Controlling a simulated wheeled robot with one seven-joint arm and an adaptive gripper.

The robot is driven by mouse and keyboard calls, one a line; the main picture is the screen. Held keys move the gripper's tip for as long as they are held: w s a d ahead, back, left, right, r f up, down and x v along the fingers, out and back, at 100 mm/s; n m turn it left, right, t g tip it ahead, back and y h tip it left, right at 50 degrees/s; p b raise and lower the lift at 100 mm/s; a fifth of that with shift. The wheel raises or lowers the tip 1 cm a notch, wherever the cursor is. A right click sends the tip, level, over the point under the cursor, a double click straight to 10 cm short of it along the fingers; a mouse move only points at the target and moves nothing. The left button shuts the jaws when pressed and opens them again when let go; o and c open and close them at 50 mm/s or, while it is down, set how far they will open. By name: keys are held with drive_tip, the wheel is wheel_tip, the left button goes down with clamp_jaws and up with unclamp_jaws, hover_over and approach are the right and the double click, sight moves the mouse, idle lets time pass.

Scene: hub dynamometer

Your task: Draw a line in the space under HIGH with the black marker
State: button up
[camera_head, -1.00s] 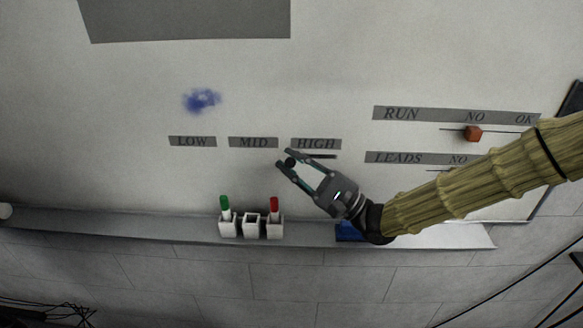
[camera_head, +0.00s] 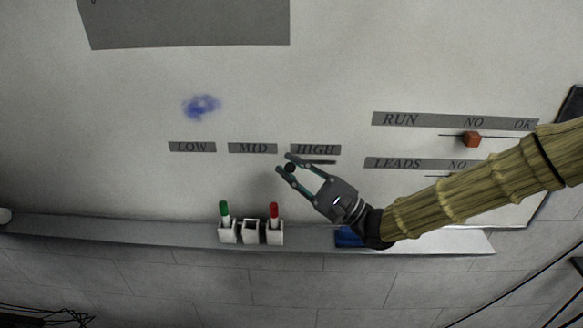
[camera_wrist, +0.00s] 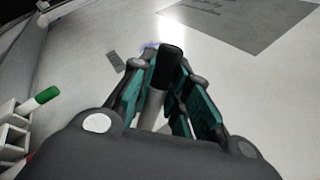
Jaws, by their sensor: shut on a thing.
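My gripper (camera_head: 283,163) is shut on the black marker (camera_head: 290,168), whose dark end shows between the fingertips in the head view. In the wrist view the marker's black end (camera_wrist: 169,64) and pale body (camera_wrist: 152,108) lie between the teal finger pads (camera_wrist: 165,98). The HIGH label (camera_head: 316,149) is a grey strip on the whiteboard. A short dark line (camera_head: 320,162) lies just under it, to the right of the fingertips. The gripper is at the lower left of HIGH. I cannot tell whether the marker's tip touches the board.
MID (camera_head: 253,148) and LOW (camera_head: 192,147) labels are to the left, with a blue smudge (camera_head: 202,105) above. Below, a ledge (camera_head: 120,230) carries a green marker (camera_head: 225,209) and a red marker (camera_head: 274,210) in white holders, with an empty holder (camera_head: 251,231) between.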

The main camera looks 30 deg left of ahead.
drive_tip(key=shift+w+a, duration=0.45)
drive_tip(key=shift+w, duration=0.3)
idle(0.8)
drive_tip(key=shift+d, duration=0.1)
drive_tip(key=shift+w+d, duration=0.3)
drive_tip(key=shift+d, duration=0.25)
drive_tip(key=shift+w+d, duration=0.4)
drive_tip(key=shift+d, duration=0.1)
idle(0.5)
drive_tip(key=shift+w+d, duration=0.4)
drive_tip(key=shift+d, duration=0.15)
drive_tip(key=shift+s, duration=0.1)
idle(0.3)
drive_tip(key=shift+s+a, duration=0.3)
drive_tip(key=shift+a, duration=0.3)
